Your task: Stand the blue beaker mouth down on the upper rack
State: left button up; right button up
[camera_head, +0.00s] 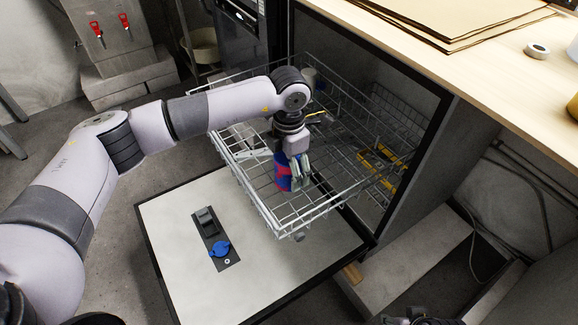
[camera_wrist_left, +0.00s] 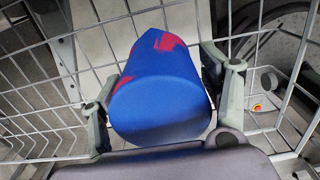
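The blue beaker (camera_head: 282,172), with a red patch, is in my left gripper (camera_head: 293,172), inside the outline of the pulled-out wire upper rack (camera_head: 255,205). In the left wrist view the beaker (camera_wrist_left: 163,100) lies between the two fingers (camera_wrist_left: 160,108), which appear to touch its sides. Its flat closed end faces the wrist camera, so its mouth points away from the wrist and is hidden. The gripper points down. Whether the beaker touches the rack wires cannot be told. A dark part at the bottom edge of the head view may be my right gripper (camera_head: 422,319); its fingers do not show clearly.
A pale cup-like item (camera_head: 309,76) stands at the rack's back. Yellow items (camera_head: 378,160) lie toward its right side. The open door (camera_head: 185,245) lies below the rack. The wooden worktop (camera_head: 470,75) overhangs at upper right. The front of the rack looks bare.

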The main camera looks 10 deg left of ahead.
pick_arm(q)
jog(key=shift+o, duration=0.6)
jog(key=shift+r, duration=0.1)
notch_tip(320, 180, up, 12)
jog(key=shift+f, duration=0.1)
dwell(0.4)
